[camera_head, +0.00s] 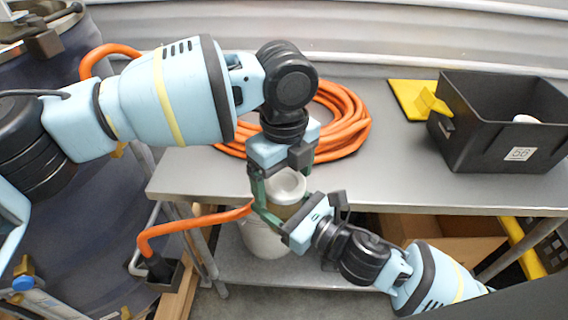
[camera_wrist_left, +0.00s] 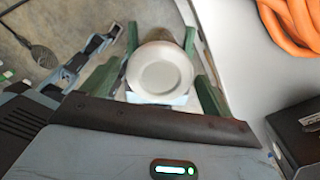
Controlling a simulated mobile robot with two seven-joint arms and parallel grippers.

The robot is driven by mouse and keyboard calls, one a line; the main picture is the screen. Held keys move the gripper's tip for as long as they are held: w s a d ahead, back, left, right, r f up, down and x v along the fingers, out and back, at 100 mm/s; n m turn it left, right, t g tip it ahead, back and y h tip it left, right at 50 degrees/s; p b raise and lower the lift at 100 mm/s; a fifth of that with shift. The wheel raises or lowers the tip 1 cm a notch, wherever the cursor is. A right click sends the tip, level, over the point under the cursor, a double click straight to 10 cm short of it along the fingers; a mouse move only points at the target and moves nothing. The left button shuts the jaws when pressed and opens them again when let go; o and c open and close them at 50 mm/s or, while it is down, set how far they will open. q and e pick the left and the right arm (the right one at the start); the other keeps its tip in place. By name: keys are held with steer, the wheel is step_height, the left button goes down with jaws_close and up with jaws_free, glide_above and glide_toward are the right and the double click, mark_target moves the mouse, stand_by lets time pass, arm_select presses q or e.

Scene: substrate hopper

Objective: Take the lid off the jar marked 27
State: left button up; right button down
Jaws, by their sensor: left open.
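A jar (camera_head: 287,211) with a brownish body and a round white lid (camera_head: 289,187) is upright just off the front edge of the table. My left gripper (camera_head: 283,184) is above it, pointing down. Its green fingers are open on either side of the lid, which lies between them in the left wrist view (camera_wrist_left: 160,72). My right gripper (camera_head: 284,219) comes from the lower right and meets the jar's body, which nothing else visibly supports. Its fingertips are mostly hidden; part of this gripper shows in the left wrist view (camera_wrist_left: 95,50). No number is readable on the jar.
A white bucket (camera_head: 258,240) is on the lower shelf, beside a cardboard box (camera_head: 440,238). A dark drum stands at left.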

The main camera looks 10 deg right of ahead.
arm_select(q)
steer(key=shift+f, duration=0.15)
steer(key=shift+c, duration=0.2)
steer(key=c, duration=1)
steer(key=shift+o, duration=0.2)
steer(key=n, duration=0.2)
steer(key=shift+n, duration=0.4)
steer(key=shift+r, duration=0.3)
steer(key=shift+r, duration=0.75)
steer(key=shift+r, duration=0.1)
steer(key=shift+r, duration=2)
